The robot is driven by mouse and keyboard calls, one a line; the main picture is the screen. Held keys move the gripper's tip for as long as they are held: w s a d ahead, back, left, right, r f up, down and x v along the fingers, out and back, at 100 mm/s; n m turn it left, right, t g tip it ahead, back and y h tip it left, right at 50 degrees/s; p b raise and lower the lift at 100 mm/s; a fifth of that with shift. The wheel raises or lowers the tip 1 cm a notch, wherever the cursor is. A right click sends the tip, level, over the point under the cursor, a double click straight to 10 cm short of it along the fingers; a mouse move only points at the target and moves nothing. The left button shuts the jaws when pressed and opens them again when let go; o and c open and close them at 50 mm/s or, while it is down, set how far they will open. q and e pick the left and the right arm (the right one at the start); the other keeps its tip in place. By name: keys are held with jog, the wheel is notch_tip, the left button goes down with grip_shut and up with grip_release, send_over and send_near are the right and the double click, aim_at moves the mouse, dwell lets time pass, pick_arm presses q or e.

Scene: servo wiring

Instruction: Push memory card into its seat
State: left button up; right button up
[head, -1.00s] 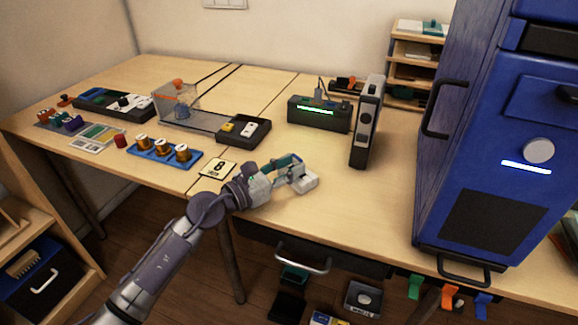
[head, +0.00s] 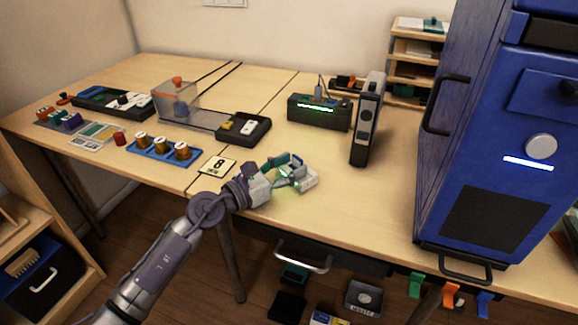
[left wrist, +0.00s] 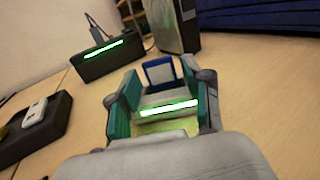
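My left gripper (head: 291,172) is low over the front of the table, its teal-padded fingers spread apart. In the left wrist view the fingers (left wrist: 160,88) stand on either side of a small pale grey device (left wrist: 150,101) with a lit green strip. The device also shows at the fingertips in the head view (head: 304,182). A blue-edged piece with a pale face (left wrist: 160,74), possibly the memory card, stands at the device's far side between the fingertips. I cannot tell how deep it sits or whether the pads clamp anything. My right gripper is not in view.
Behind are a black box with a green light (head: 318,113) and an upright grey-black unit (head: 367,122). A blue cabinet (head: 490,180) stands right. The table right of my gripper is clear.

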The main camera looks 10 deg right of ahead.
pick_arm(q)
jog(key=shift+o, duration=0.4)
jog(key=v, duration=1.2)
